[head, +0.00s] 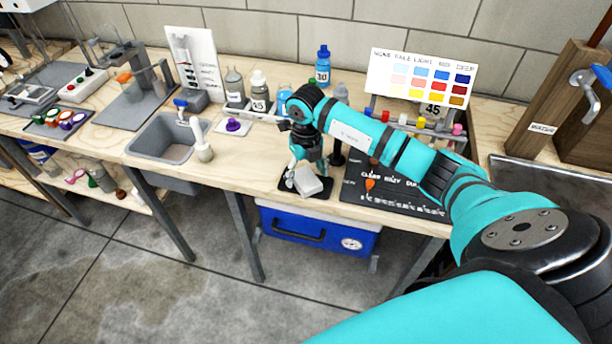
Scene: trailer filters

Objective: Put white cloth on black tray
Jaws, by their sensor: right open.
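The white cloth (310,184) is a small, pale, folded-looking piece at the front of the wooden bench in the head view. It lies over a small black tray (284,190), whose dark edges show around it. Whether the cloth rests fully flat on the tray is too small to tell. My right gripper (294,178) points down at the cloth's left and back side. It is open, and its fingertips are close to the cloth; contact cannot be made out. My left gripper is out of view.
A grey sink (160,138) with a white brush-like thing (203,150) stands to the left. A black board with lettering (385,195) lies right of the tray. Bottles (259,90) and a colour chart (420,78) stand behind. A blue cooler (318,231) is under the bench.

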